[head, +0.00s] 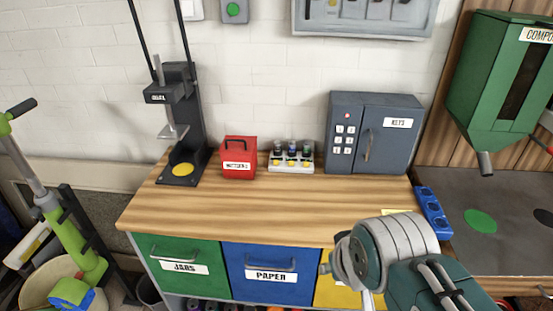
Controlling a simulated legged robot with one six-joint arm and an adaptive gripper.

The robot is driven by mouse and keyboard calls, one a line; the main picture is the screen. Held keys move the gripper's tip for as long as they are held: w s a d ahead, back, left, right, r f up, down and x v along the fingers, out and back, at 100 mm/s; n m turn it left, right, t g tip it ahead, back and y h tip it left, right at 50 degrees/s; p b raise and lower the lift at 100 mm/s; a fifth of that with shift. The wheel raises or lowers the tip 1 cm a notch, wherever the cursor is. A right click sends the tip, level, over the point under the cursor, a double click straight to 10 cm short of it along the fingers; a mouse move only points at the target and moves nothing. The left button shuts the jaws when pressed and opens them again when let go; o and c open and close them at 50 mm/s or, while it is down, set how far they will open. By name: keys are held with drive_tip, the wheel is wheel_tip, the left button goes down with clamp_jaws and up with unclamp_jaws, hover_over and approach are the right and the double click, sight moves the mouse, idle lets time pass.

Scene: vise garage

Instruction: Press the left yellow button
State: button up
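A small white rack (291,163) stands toward the back of the wooden workbench, holding several small dark bottles. Small yellow buttons show along its front, and the left yellow button (277,162) is at its left end. My arm shows large at the lower right, with a rounded grey and teal joint in front of the bench. The end of my gripper (327,264) is near that joint's left side, well below and to the right of the rack and apart from it. Its fingers are not clear enough to tell whether they are open.
A red box (239,158) stands left of the rack, and a dark press (180,125) with a yellow disc stands farther left. A grey key safe (373,133) is on the right. The front half of the bench top (240,215) is clear. A blue tray (433,212) lies at its right edge.

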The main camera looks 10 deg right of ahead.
drive_tip(key=shift+a, duration=0.4)
